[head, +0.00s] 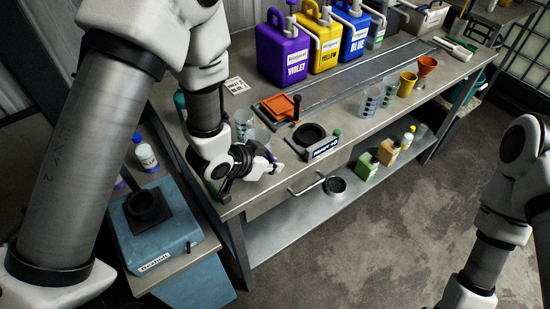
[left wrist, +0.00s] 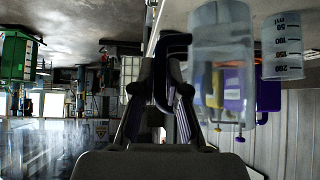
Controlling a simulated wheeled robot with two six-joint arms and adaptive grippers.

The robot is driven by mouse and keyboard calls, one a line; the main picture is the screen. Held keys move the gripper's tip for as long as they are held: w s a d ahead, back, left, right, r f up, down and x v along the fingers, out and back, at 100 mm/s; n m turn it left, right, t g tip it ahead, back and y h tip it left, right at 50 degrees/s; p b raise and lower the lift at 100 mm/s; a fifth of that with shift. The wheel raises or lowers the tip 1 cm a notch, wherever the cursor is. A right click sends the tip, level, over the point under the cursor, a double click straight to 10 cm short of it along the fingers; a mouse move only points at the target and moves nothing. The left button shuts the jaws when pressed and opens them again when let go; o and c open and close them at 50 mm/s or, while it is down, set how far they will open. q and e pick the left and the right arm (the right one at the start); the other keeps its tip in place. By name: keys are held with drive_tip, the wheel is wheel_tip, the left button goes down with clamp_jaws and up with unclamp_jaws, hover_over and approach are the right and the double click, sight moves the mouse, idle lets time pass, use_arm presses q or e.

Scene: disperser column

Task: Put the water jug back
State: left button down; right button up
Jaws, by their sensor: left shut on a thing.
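The water jug (left wrist: 222,70) is a clear cylinder with a dark handle (left wrist: 170,75) in the left wrist view, where the scene appears upside down. My left gripper (left wrist: 165,108) is shut on that handle. In the head view my left gripper (head: 262,168) is at the bench's front left, with the jug (head: 259,138) partly hidden behind it. The jug looks about upright; I cannot tell whether it touches the bench. A black round holder (head: 311,135) with a dark label plate (head: 323,148) is to its right. My right gripper is out of view.
A marked clear beaker (head: 243,120) is close behind the jug. An orange tray (head: 278,108) lies beyond the holder. Violet (head: 284,55), yellow (head: 322,45) and blue (head: 354,38) canisters line the back. More cups (head: 371,98) are to the right. The front edge beside the holder is clear.

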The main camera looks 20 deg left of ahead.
sight(270, 147)
use_arm(q)
drive_tip(key=w, duration=0.3)
drive_tip(key=w+a, duration=0.1)
drive_tip(key=w, duration=0.1)
drive_tip(key=shift+w+f, duration=0.25)
drive_tip(key=shift+w, duration=0.1)
drive_tip(key=f+b, duration=0.3)
drive_tip(key=f, duration=0.1)
drive_tip(key=shift+w, duration=0.25)
drive_tip(key=shift+w+r, duration=0.1)
drive_tip(key=shift+r, duration=0.05)
drive_tip(key=c, duration=1.2)
unclamp_jaws()
